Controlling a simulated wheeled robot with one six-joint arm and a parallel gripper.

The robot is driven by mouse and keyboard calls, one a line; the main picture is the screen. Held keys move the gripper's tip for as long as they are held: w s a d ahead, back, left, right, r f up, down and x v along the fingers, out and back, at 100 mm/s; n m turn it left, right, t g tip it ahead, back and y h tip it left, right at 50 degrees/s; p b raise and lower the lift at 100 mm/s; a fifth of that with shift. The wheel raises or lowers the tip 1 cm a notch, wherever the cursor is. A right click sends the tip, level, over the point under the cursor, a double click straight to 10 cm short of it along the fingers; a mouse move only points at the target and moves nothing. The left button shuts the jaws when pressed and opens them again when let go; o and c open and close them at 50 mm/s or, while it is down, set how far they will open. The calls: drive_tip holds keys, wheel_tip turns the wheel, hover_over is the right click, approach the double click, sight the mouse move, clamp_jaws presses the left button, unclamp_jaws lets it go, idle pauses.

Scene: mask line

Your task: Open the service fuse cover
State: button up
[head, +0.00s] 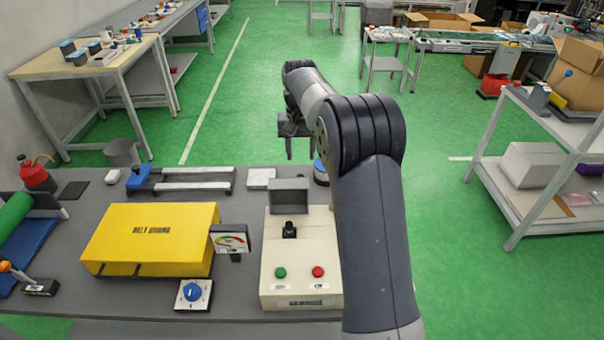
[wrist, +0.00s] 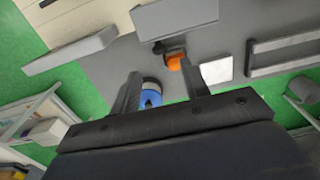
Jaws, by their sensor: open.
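A beige control box (head: 300,255) stands at the front middle of the bench, with a green button, a red button and a black switch on top. A grey boxy piece (head: 289,195) sits at its back end; I cannot tell whether this is the fuse cover, nor read the box's label. The grey piece also shows in the wrist view (wrist: 175,18), beside an orange part (wrist: 173,62) on a black base. My gripper (head: 292,140) is open and empty, behind and above the grey piece, apart from it. In the wrist view its fingers (wrist: 163,88) are spread.
A blue round item (head: 321,172) stands at the bench's back edge, partly behind my arm. A white pad (head: 261,178) and metal rails (head: 185,180) lie left of it. A yellow cover (head: 150,240), a gauge (head: 230,239) and a blue knob (head: 193,292) stand left of the box.

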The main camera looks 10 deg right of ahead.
hover_over(289, 194)
drive_tip(key=w+d, duration=0.2)
drive_tip(key=d, duration=0.2)
wheel_tip(289, 194, down, 8)
drive_tip(key=shift+a+r+p, duration=0.1)
drive_tip(key=shift+p, duration=0.35)
drive_tip(key=shift+c, duration=0.2)
clamp_jaws()
